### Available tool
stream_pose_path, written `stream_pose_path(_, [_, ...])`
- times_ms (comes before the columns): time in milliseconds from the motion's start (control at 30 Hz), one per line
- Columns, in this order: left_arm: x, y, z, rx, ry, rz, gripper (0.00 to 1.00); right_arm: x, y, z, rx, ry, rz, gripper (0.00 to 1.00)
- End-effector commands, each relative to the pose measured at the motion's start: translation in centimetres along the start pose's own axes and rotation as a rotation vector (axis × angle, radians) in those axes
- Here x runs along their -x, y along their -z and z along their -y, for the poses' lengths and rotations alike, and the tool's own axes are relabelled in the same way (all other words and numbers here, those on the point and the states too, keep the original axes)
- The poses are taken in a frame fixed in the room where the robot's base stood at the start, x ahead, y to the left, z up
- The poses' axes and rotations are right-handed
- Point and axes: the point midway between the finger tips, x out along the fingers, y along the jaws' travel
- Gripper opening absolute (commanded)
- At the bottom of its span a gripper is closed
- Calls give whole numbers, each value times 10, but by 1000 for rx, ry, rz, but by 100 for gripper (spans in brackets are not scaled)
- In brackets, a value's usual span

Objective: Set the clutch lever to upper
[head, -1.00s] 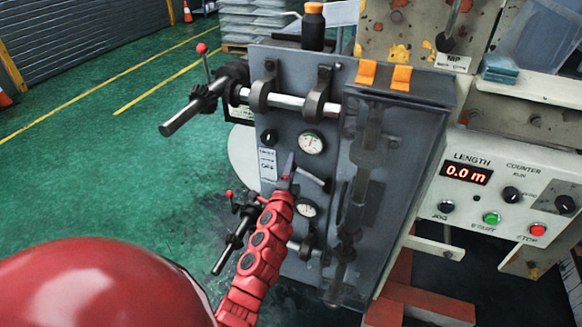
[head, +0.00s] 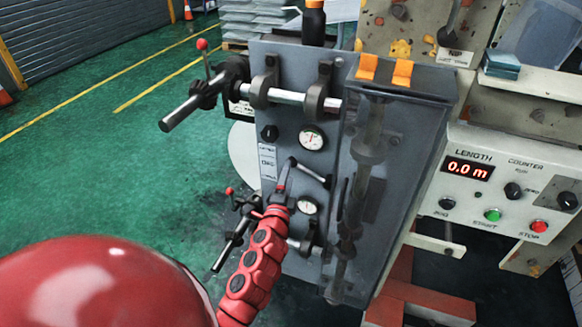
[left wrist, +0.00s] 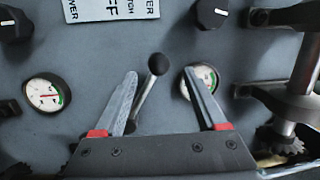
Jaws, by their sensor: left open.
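The clutch lever (head: 310,171) is a short grey rod with a dark knob on the grey machine panel, between two round gauges. In the left wrist view the lever (left wrist: 145,95) shows its black ball knob between my fingers, apart from both in the picture. My left gripper (head: 283,170) is open and points at the panel, with its fingertips just beside the knob in the head view. In the left wrist view both fingers (left wrist: 161,74) are spread around the lever. A white position label (left wrist: 110,8) is partly cut off. My right gripper is not in view.
Gauges (head: 312,138) and a black selector knob (head: 269,133) are close by on the panel. Shafts with red-knobbed levers (head: 202,48) stick out on the left. A control box (head: 500,195) reading 0.0 m is at the right. Green floor is free at the left.

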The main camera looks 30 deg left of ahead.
Motion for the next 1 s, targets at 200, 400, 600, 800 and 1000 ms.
stream_pose_path(200, [54,0,-3,-2,-2,-1,74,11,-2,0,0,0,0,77])
stream_pose_path(400, [92,0,-2,0,0,-1,74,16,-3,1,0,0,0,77])
stream_pose_path(600, [111,1,0,1,2,-2,74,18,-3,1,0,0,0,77])
stream_pose_path(800, [113,1,1,0,2,-2,74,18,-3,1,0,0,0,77])
stream_pose_path(1000, [113,1,1,0,2,-2,74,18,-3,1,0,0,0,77])
